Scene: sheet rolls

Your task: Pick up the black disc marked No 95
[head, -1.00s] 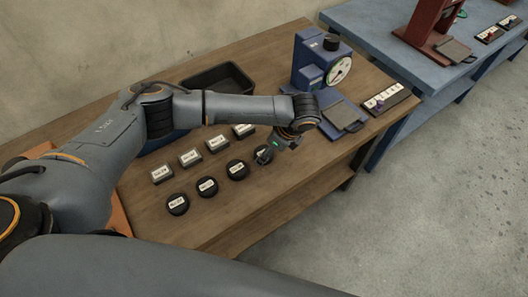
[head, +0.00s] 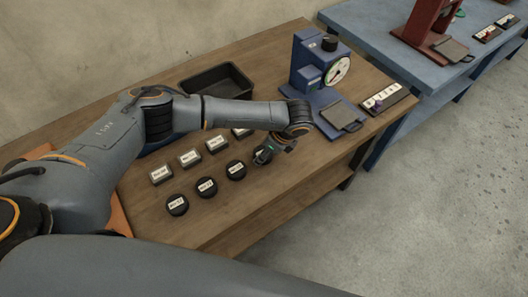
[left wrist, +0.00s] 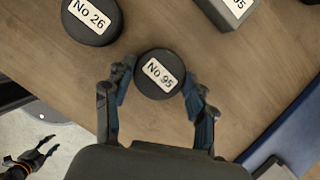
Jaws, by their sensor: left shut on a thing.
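The black disc marked No 95 (left wrist: 160,73) is between the fingertips of my left gripper (left wrist: 159,77) in the left wrist view, its white label facing up. The fingers are shut on its sides. In the head view my left gripper (head: 264,155) is low over the wooden table at the right end of the row of black discs, and it largely hides the held disc. I cannot tell whether the disc is off the table. My right gripper (left wrist: 45,150) shows small at the lower left of the left wrist view, its fingers apart, over the floor.
A black disc marked No 26 (left wrist: 92,20) is close by. More black discs (head: 207,187) and a row of grey labelled blocks (head: 190,157) stand left of the gripper. A blue machine (head: 307,68) and a black tray (head: 245,93) are behind. The table's front right is clear.

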